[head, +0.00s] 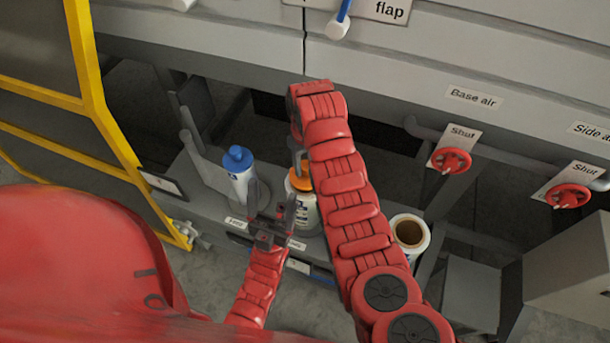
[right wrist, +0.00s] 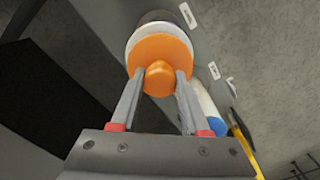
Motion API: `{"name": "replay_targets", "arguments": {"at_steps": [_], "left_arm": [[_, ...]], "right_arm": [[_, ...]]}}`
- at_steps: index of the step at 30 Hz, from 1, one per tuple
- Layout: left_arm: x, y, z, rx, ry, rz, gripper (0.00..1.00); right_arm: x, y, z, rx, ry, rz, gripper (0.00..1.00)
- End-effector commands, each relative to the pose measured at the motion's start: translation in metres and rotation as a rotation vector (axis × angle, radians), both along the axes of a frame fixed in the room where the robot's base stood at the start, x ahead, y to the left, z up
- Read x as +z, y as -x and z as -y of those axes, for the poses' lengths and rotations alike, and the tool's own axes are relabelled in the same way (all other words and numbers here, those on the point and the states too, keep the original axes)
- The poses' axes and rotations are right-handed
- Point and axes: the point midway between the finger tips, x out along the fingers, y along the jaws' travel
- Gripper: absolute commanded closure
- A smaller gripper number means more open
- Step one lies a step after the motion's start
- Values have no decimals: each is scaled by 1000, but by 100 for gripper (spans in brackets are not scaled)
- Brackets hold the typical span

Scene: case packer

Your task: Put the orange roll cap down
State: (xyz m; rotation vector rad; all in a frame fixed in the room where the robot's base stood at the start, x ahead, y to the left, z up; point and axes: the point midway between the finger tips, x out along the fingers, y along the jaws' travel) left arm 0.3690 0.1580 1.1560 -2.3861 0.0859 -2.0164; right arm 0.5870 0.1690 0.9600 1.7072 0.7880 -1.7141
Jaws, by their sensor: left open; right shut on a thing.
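The orange roll cap (head: 299,180) shows in the head view right above a white labelled container (head: 305,213) on the grey shelf. In the right wrist view my right gripper (right wrist: 163,80) is shut on the knob of the orange cap (right wrist: 148,52). A white rim shows around and behind the cap; whether the cap rests on it or is just above it I cannot tell. In the head view my right arm hides most of that gripper. My left gripper (head: 271,215) is open and empty, in front of the shelf and left of the container.
A white bottle with a blue cap (head: 239,178) stands on the shelf to the left. A white roll with a brown core (head: 410,234) stands to the right of my right arm. Red valve knobs (head: 451,161) and a yellow frame (head: 103,115) flank the area.

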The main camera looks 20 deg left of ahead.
Motion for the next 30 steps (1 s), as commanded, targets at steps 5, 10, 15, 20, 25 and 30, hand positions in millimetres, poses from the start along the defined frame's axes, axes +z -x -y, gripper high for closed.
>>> {"name": "replay_targets", "arguments": {"at_steps": [5, 10, 15, 20, 25, 30], "left_arm": [[-6, 0, 0, 0, 0, 0, 24], [14, 0, 0, 0, 0, 0, 24], [19, 0, 0, 0, 0, 0, 24], [17, 0, 0, 0, 0, 0, 24], [15, 0, 0, 0, 0, 0, 24], [15, 0, 0, 0, 0, 0, 24]], "right_arm": [[0, -5, -3, 1, 0, 5, 100], [-15, -3, -3, 3, 6, -1, 100], [-31, -3, -3, 3, 3, 1, 100], [-34, -4, -4, 3, 1, 4, 100], [-37, -4, -4, 2, 1, 4, 100], [-36, -4, -4, 3, 1, 4, 29]]}}
